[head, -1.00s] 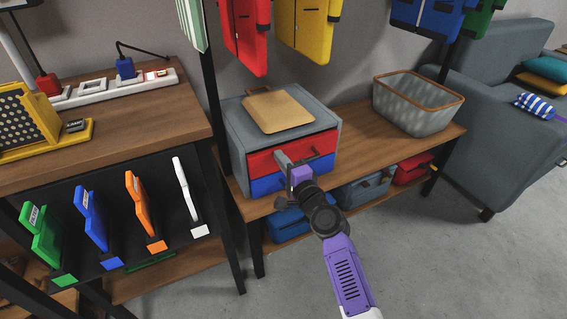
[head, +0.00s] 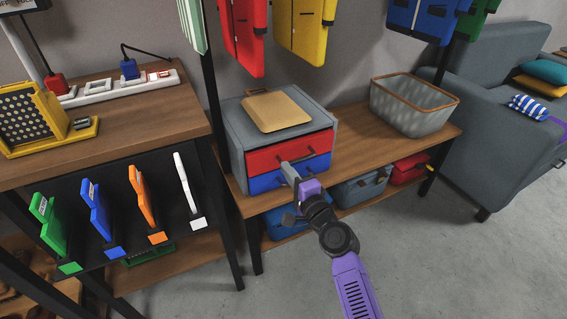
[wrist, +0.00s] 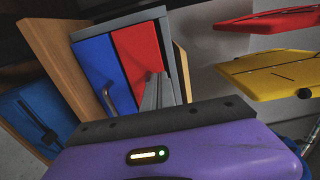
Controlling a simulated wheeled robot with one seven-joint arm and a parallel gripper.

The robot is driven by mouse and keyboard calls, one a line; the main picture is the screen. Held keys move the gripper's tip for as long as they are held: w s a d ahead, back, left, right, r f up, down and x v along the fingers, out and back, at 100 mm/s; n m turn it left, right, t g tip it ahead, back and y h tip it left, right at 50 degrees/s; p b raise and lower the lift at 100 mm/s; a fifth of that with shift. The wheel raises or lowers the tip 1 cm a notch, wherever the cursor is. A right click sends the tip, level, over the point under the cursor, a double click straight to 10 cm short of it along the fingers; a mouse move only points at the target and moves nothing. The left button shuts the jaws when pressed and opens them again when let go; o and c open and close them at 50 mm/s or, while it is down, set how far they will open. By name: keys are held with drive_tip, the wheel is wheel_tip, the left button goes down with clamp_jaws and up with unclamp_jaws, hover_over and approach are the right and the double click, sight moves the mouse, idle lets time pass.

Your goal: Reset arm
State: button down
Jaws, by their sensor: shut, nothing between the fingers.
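My arm reaches up from the bottom of the head view, with my gripper (head: 287,168) at its end in front of the small grey cabinet (head: 237,140). The gripper's grey fingers are together and hold nothing. In the wrist view the fingers (wrist: 158,88) overlap the edge of the red drawer (wrist: 138,62), so I cannot tell from that view how far off they are. The cabinet has a red drawer (head: 262,160) above a blue drawer (head: 262,184), and both look closed. A wooden board (head: 278,111) lies on top.
The cabinet stands on a wooden bench (head: 360,158) beside a grey basket (head: 415,108). Blue and red bins sit underneath. A wooden desk (head: 120,125) stands at left. Jackets hang above, and a grey sofa (head: 500,140) is at right. The floor (head: 440,260) at lower right is clear.

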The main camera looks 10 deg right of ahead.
drive_tip(key=s+d+n+t+h+p, duration=0.1)
drive_tip(key=s+d+n+h, duration=0.3)
drive_tip(key=s, duration=0.9)
drive_tip(key=s+d+n+h, duration=0.1)
drive_tip(key=s+d+n, duration=0.4)
drive_tip(key=s, duration=0.8)
drive_tip(key=s+d+r+n+g, duration=0.1)
drive_tip(key=s+r+n+g, duration=0.15)
drive_tip(key=s, duration=1.25)
drive_tip(key=s+d+r+n+g, duration=0.1)
drive_tip(key=s+n, duration=0.2)
drive_tip(key=s, duration=1.1)
wheel_tip(320, 180, up, 24)
drive_tip(key=p, duration=2.5)
drive_tip(key=shift+w+a+h, duration=0.15)
drive_tip(key=shift+w+h, duration=0.05)
drive_tip(key=shift+h, duration=0.1)
